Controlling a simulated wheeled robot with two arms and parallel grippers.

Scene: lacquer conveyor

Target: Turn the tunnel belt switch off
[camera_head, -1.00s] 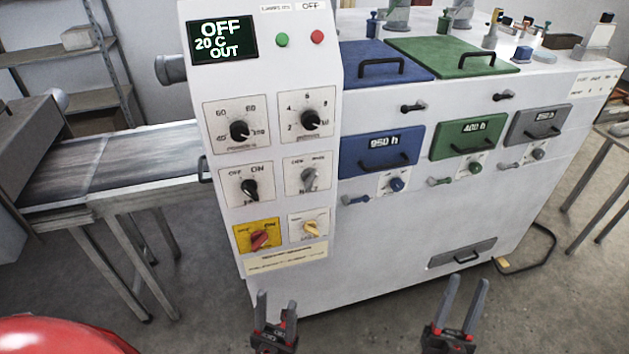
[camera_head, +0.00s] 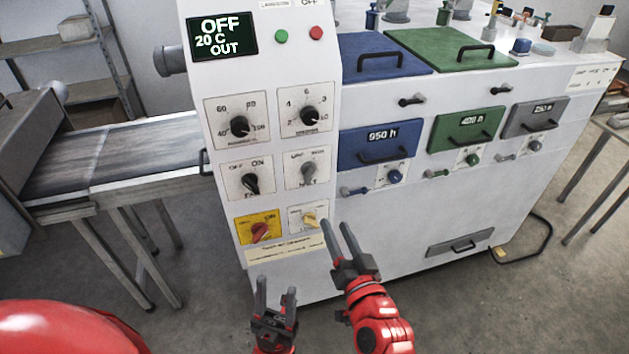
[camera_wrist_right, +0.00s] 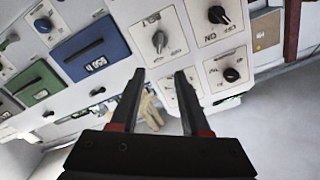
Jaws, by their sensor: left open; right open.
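The white control panel (camera_head: 272,130) carries several rotary switches. A black OFF/ON switch (camera_head: 251,183) and a grey switch (camera_head: 308,170) sit mid-panel. Below are a red switch on a yellow plate (camera_head: 260,232) and a cream switch (camera_head: 311,218). In the right wrist view, the scene is upside down and the open fingers (camera_wrist_right: 161,72) are empty, with the grey switch (camera_wrist_right: 159,40) beyond. My left gripper (camera_head: 276,284) is open and empty below the panel.
The display (camera_head: 222,37) reads OFF, 20 C, OUT. Green and red buttons (camera_head: 316,33) are beside it. Drawers with handles, such as the blue 950 h one (camera_head: 362,150), line the front right of the panel. A conveyor (camera_head: 140,150) is at left.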

